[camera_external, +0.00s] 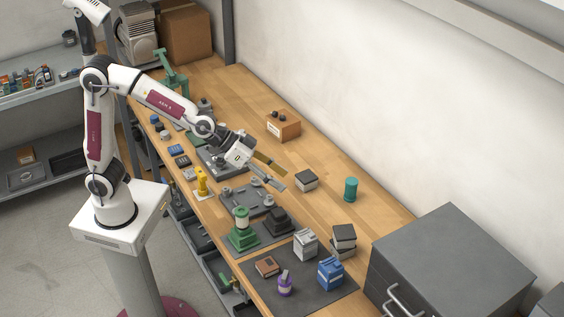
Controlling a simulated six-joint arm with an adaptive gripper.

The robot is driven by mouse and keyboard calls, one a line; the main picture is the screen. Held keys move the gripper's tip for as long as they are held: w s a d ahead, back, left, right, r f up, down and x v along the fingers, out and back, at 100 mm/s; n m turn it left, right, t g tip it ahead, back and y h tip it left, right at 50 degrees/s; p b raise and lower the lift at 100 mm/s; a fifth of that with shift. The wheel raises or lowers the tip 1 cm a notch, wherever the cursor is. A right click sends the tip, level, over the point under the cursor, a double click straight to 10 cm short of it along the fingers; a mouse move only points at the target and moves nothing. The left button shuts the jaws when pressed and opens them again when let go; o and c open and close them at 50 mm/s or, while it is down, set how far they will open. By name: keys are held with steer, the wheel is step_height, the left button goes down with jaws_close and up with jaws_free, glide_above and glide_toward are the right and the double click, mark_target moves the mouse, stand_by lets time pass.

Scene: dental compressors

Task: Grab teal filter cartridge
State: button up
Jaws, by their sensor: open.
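The teal filter cartridge (350,190) stands upright on the wooden bench, right of centre and nearer the wall side. Its top looks slightly wider than its body. My gripper (283,179) is open, its two fingers spread apart and nothing visible between them. It is above the bench, to the left of the cartridge and clearly apart from it. A dark grey block with a pale side lies between the gripper and the cartridge in the picture.
That block (306,180) and a stacked pair of dark blocks (343,240) flank the cartridge. Grey fixtures (252,200), a green-based part (242,232) and a blue unit (330,273) crowd the near side. A grey cabinet (450,260) stands right. Bench behind the cartridge is clear.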

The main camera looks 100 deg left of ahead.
steer(key=w+a+f+n+y, duration=0.1)
steer(key=w+a+f+y, duration=0.15)
steer(key=w+a, duration=0.35)
steer(key=n+y, duration=0.3)
glide_toward(346, 188)
steer(key=w+d+r, duration=0.3)
steer(key=d+r, duration=0.1)
steer(key=a+f+y, duration=0.1)
steer(key=a+f, duration=0.2)
steer(key=a+f+n+y, duration=0.1)
steer(key=a+f, duration=0.2)
steer(key=shift+w+f+y, duration=0.1)
steer(key=shift+w+y, duration=0.1)
steer(key=shift+y, duration=0.05)
steer(key=shift+a, duration=0.1)
steer(key=shift+x, duration=1.25)
steer(key=shift+w+f, duration=0.1)
steer(key=shift+f, duration=0.05)
steer(key=shift+w+a+f, duration=0.25)
steer(key=shift+w+f, duration=0.1)
steer(key=shift+w, duration=0.2)
steer(key=shift+w+a+f, duration=0.2)
steer(key=shift+w+f, duration=0.15)
steer(key=shift+w, duration=0.2)
steer(key=shift+x, duration=1.15)
